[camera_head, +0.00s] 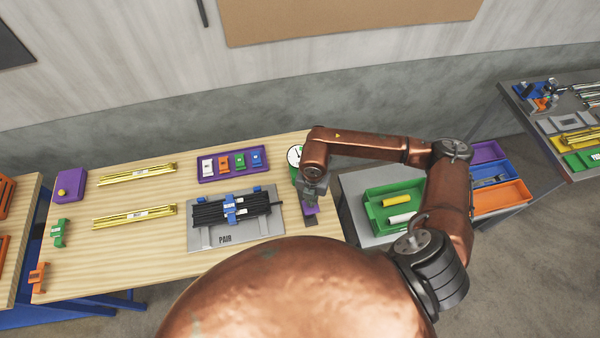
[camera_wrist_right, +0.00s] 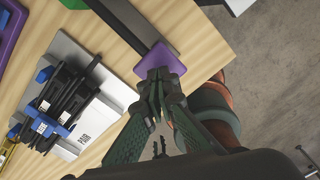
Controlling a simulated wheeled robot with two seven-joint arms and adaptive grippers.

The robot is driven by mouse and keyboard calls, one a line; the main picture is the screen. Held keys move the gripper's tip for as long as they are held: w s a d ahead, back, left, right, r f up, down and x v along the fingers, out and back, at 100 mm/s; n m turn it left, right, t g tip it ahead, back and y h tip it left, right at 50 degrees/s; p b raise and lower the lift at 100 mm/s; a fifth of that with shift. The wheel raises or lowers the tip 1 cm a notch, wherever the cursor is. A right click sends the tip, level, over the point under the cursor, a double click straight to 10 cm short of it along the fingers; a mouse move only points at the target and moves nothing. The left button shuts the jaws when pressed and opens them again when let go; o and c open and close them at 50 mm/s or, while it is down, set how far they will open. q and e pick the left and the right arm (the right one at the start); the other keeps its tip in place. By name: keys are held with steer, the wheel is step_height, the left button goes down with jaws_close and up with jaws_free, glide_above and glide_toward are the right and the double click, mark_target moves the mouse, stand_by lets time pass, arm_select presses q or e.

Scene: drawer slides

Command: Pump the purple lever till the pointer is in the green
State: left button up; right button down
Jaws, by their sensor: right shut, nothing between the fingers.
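The purple lever (camera_head: 310,210) is at the right end of the wooden table, partly hidden by my right gripper (camera_head: 311,197). The white round gauge (camera_head: 294,154) with a green body stands behind it; my arm covers part of it, and its pointer is too small to read against the green. In the right wrist view the lever's purple end (camera_wrist_right: 160,60) sits on a dark bar. My right gripper (camera_wrist_right: 157,82) is shut and empty, its fingertips right at the purple end; I cannot tell whether they touch. My left gripper is not in view.
A grey tray marked PAIR (camera_head: 206,240) holds black slides left of the lever. A purple tray (camera_head: 233,177) with several coloured blocks lies behind it. A green bin (camera_head: 374,213) stands on a grey surface to the right, beyond a gap. Yellow rails (camera_head: 134,216) lie further left.

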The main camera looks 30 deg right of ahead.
stand_by(0.4)
steer(key=shift+f+b, duration=2.1)
steer(key=shift+f, duration=0.65)
steer(key=shift+r+p, duration=1.65)
steer(key=shift+r, duration=1.15)
step_height(320, 180, up, 6)
steer(key=p, duration=0.3)
steer(key=shift+p, duration=0.35)
step_height(320, 180, up, 12)
